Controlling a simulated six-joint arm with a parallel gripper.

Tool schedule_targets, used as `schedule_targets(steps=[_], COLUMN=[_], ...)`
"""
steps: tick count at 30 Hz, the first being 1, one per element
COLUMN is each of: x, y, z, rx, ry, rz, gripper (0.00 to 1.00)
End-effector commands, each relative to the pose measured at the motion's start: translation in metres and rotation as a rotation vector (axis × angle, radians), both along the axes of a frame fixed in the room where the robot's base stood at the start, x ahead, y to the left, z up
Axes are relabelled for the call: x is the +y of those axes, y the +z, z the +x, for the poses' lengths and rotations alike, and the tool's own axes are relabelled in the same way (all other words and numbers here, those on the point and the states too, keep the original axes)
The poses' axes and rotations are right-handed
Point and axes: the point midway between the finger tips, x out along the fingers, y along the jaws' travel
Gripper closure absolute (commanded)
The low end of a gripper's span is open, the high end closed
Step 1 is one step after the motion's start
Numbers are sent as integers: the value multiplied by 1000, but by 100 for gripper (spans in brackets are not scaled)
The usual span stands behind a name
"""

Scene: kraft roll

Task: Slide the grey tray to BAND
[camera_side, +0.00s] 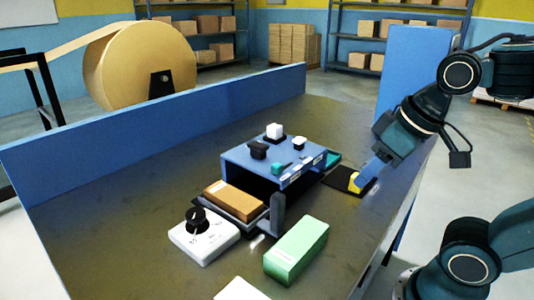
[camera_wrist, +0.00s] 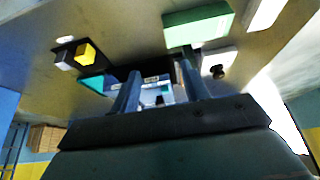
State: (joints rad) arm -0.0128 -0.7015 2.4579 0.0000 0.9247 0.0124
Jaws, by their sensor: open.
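The grey tray (camera_side: 256,213) sticks out from under a blue housing (camera_side: 255,158), with a brown box (camera_side: 233,199) lying on it. A grey upright post (camera_side: 277,214) stands at its near right corner. Small labels line the housing's right edge; I cannot read BAND on them. My gripper (camera_side: 366,180) is right of the housing, low over the table near a yellow block, apart from the tray. In the wrist view my gripper (camera_wrist: 160,68) has its two fingers spread with no object held between them. The housing (camera_wrist: 120,86) shows partly behind the fingers there.
A yellow block (camera_wrist: 86,54) sits on a black pad (camera_side: 341,177). A green box (camera_side: 297,250) and a white unit with a black knob (camera_side: 205,242) stand in front of the tray. A blue wall (camera_side: 150,125) edges the table. The table's left side is clear.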

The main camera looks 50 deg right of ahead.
Motion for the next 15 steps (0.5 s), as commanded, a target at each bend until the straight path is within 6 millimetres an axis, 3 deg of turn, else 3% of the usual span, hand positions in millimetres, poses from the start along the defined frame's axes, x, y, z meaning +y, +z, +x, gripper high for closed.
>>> schedule_targets(steps=[15], x=[25], y=[25], z=[73], rx=[223], ry=[7], rz=[18], gripper=[55])
